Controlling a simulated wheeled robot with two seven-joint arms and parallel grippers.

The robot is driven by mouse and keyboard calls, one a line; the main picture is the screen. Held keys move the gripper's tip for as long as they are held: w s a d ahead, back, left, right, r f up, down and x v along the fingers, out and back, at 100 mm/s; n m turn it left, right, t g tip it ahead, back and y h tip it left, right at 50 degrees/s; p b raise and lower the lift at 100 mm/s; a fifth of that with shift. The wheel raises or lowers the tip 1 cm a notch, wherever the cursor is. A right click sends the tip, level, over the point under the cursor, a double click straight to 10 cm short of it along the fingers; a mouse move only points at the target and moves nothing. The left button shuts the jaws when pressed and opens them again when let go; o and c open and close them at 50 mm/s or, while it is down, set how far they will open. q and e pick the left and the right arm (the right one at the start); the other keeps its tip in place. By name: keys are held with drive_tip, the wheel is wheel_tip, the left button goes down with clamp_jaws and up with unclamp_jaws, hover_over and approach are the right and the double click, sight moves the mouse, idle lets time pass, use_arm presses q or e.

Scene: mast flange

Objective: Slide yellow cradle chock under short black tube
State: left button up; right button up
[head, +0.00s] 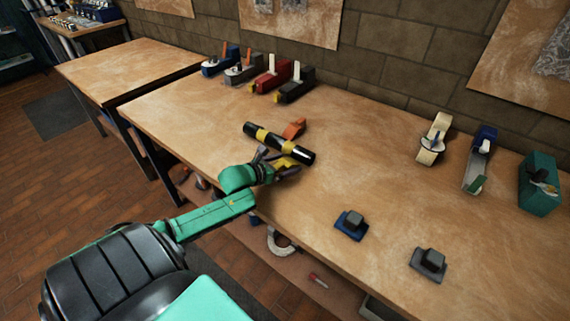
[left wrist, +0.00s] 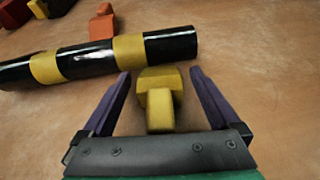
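The short black tube (head: 268,138) with yellow bands lies on the workbench and crosses the upper left of the left wrist view (left wrist: 85,61). The yellow cradle chock (left wrist: 158,100) stands on the near side of the tube, close to it; whether it touches the tube I cannot tell. In the head view the chock (head: 284,162) is partly hidden by my gripper. My left gripper (left wrist: 160,88) is open, with its purple fingers on either side of the chock and a gap visible at each side. My right gripper is in neither view.
An orange block (head: 294,128) sits just behind the tube. Blue (head: 351,225) and grey (head: 428,264) blocks stand toward the front right. Tape dispensers (head: 433,140) and other tools line the wall side. The bench middle right of the tube is clear.

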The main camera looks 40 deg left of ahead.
use_arm(q)
drive_tip(key=c, duration=1.4)
drive_tip(key=shift+o, duration=0.2)
drive_tip(key=shift+w+b, duration=0.35)
drive_tip(key=shift+w, duration=0.05)
drive_tip(key=shift+r, duration=0.1)
drive_tip(key=o, duration=1.5)
drive_tip(key=shift+o, duration=0.2)
drive_tip(key=shift+s, duration=0.15)
drive_tip(key=p+v, duration=0.2)
drive_tip(key=v, duration=1.2)
drive_tip(key=shift+s+r, duration=0.1)
drive_tip(key=shift+s, duration=0.1)
